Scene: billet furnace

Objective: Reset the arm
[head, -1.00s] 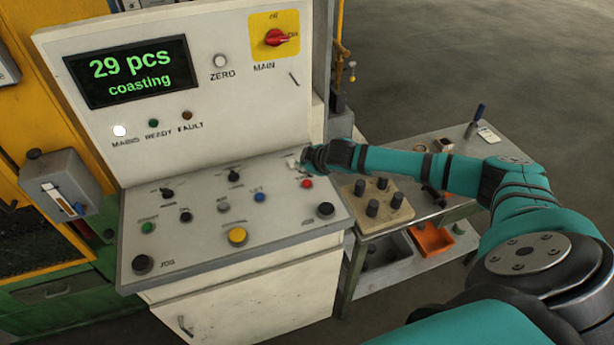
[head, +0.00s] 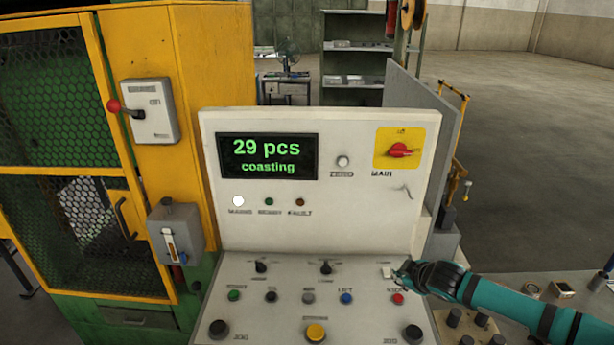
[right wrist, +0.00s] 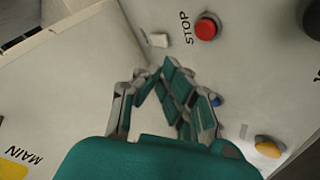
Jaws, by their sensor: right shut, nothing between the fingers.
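My right arm (head: 510,305) comes in from the lower right in the head view. Its gripper (head: 408,268) is at the right end of the control desk, just above the red stop button (head: 398,298) in the picture. In the right wrist view the gripper (right wrist: 165,75) is shut and empty over the pale panel. The stop button (right wrist: 207,27) and a small white switch (right wrist: 158,40) lie beyond the fingertips there. I cannot tell whether the fingertips touch the panel. My left gripper is not in view.
The control cabinet (head: 370,215) has a screen (head: 267,157) reading "29 pcs coasting" and a red main switch (head: 400,150). A yellow machine with a mesh door (head: 50,100) stands at left. A side table (head: 590,290) is at right. Open floor (head: 540,140) lies behind.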

